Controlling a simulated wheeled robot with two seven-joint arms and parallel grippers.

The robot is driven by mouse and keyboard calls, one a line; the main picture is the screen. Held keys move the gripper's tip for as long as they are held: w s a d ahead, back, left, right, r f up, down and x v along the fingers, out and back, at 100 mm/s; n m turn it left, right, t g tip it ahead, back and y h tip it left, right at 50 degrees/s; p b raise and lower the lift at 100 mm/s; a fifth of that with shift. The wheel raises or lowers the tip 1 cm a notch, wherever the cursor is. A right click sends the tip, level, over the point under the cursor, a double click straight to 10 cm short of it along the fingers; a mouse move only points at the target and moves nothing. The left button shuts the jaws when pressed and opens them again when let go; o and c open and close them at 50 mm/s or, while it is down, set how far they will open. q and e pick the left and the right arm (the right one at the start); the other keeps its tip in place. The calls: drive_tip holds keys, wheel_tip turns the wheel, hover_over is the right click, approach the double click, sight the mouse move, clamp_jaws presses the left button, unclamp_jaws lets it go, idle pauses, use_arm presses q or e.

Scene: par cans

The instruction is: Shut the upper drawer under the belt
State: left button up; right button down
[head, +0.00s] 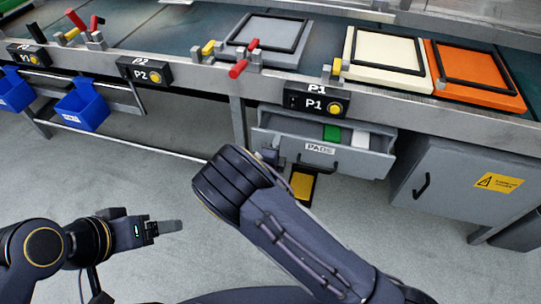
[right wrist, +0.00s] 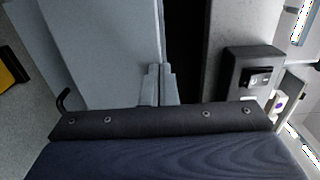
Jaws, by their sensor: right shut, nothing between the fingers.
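The upper drawer (head: 345,155) under the belt, a grey drawer labelled PADS, stands partly open below the P1 box. A green item and a white item show inside it. My right gripper (head: 269,157) is mostly hidden behind its own forearm in the head view, near the drawer's left end. In the right wrist view, the right fingers (right wrist: 160,85) are shut and empty, close to a pale grey panel (right wrist: 105,50) beside a dark gap. Whether they touch it I cannot tell. My left gripper (head: 168,227) is at lower left, away from the drawer, seen side-on.
A grey cabinet (head: 465,185) with a black handle and a yellow warning label stands right of the drawer. A yellow-and-black item (head: 302,184) is below the drawer. Blue bins (head: 82,106) hang at left. The P1 box (head: 316,102) sits above the drawer. The floor at left is clear.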

sight(287, 114)
drive_tip(key=x, duration=0.8)
use_arm(q)
drive_tip(key=shift+s+r, duration=0.1)
drive_tip(key=shift+s, duration=0.1)
use_arm(e)
drive_tip(key=shift+w+r, duration=0.15)
drive_tip(key=shift+d+r, duration=0.1)
